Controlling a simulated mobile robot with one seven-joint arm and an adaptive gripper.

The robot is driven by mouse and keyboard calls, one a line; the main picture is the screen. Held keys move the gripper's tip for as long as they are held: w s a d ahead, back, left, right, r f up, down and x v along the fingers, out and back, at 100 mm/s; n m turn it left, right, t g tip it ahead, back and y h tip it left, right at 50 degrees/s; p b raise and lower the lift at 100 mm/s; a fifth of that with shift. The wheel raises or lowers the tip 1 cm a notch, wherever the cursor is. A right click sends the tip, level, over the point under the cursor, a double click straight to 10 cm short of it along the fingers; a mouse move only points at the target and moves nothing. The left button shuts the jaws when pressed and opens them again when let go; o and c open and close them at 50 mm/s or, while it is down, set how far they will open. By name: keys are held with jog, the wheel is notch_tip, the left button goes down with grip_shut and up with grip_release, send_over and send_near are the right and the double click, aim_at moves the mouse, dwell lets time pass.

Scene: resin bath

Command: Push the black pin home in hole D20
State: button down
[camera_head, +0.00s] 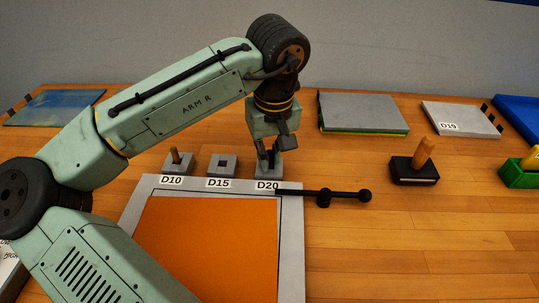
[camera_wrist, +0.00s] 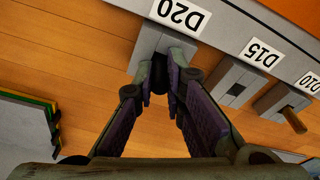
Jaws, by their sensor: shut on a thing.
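The grey D20 block (camera_head: 264,174) stands at the back edge of the framed tray, and it also shows in the wrist view (camera_wrist: 150,46). My gripper (camera_head: 270,158) is directly over this block, pointing down. In the wrist view my gripper (camera_wrist: 160,78) has its fingertips close together at the block, shut on a dark piece, the black pin (camera_wrist: 160,70). Little of the pin shows between the fingers. Its lower end and the D20 hole are hidden, so I cannot tell how deep it sits.
The D15 block (camera_head: 231,163) has an empty square hole. The D10 block (camera_head: 186,167) holds an upright wooden pin (camera_head: 175,155). A black rod with knobs (camera_head: 345,196) lies right of D20. A black block with a tan peg (camera_head: 413,172) stands farther right, with bare table between.

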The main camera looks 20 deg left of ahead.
jog(key=shift+s+f+b, duration=0.2)
jog(key=shift+f+b, duration=0.1)
jog(key=shift+f, duration=0.35)
jog(key=c, duration=1.7)
grip_release()
jog(key=shift+d+f, duration=0.1)
jog(key=shift+f, duration=0.05)
jog(key=shift+o, duration=0.2)
notch_tip(320, 180, up, 14)
jog(key=s, duration=0.1)
jog(key=shift+d+f+b, duration=0.25)
jog(key=shift+d+b, duration=0.15)
jog(key=shift+b, duration=0.05)
jog(key=shift+s, duration=0.15)
